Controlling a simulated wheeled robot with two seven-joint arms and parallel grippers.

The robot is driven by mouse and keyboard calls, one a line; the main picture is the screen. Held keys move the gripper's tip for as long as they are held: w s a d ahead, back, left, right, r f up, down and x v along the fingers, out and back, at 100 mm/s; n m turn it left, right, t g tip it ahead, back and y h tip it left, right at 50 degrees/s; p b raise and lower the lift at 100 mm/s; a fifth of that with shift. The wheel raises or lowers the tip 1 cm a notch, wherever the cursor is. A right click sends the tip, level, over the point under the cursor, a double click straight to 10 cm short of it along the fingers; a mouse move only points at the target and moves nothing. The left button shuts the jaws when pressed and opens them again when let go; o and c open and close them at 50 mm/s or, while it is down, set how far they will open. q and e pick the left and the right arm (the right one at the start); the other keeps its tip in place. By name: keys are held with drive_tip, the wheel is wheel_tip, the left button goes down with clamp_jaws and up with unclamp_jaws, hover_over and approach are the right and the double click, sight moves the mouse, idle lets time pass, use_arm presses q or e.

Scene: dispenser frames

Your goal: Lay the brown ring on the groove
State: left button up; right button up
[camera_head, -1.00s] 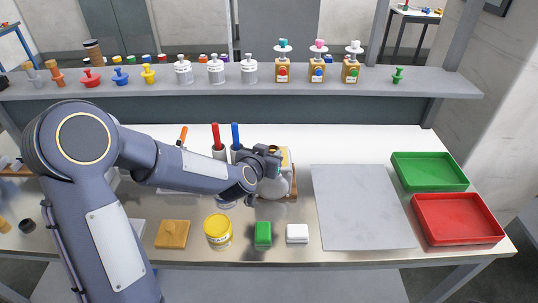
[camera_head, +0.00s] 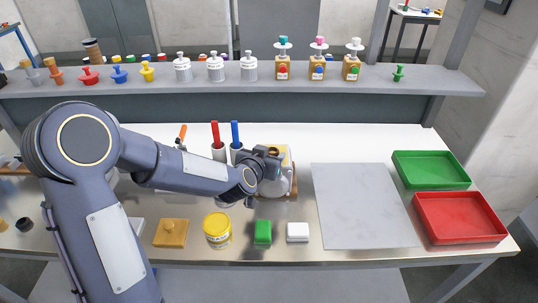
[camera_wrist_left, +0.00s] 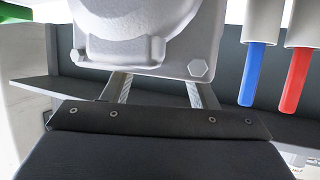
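My left gripper (camera_head: 273,160) is at the grey rounded metal housing (camera_head: 275,187), behind the middle of the table. In the left wrist view the housing (camera_wrist_left: 145,48) with its bolts fills the top and hides my fingertips. The two silvery fingers of my left gripper (camera_wrist_left: 157,88) stand apart there, and whether anything is between their tips is hidden. I cannot make out a brown ring or a groove for certain. A small dark ring (camera_head: 24,224) lies at the table's left end. My right gripper is not in view.
A blue pen (camera_wrist_left: 254,75) and a red pen (camera_wrist_left: 298,78) stand in holders close beside the housing. A yellow can (camera_head: 217,228), green block (camera_head: 263,233) and white block (camera_head: 297,232) stand in front. The grey mat (camera_head: 365,205) is bare; green (camera_head: 430,170) and red (camera_head: 459,218) trays stand empty.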

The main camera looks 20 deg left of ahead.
use_arm(q)
drive_tip(key=shift+r+p, duration=0.3)
drive_tip(key=shift+p, duration=0.05)
drive_tip(key=shift+r+p, duration=0.5)
drive_tip(key=s+a+r+n+g+h, duration=0.1)
drive_tip(key=s+g, duration=0.3)
drive_tip(key=s, duration=1.3)
drive_tip(key=s+a+r+n+g+h, duration=0.1)
drive_tip(key=s+g, duration=0.3)
drive_tip(key=s, duration=1.3)
drive_tip(key=shift+s+a+n+h+b, duration=0.3)
drive_tip(key=shift+a+n+b, duration=0.1)
drive_tip(key=shift+a, duration=0.05)
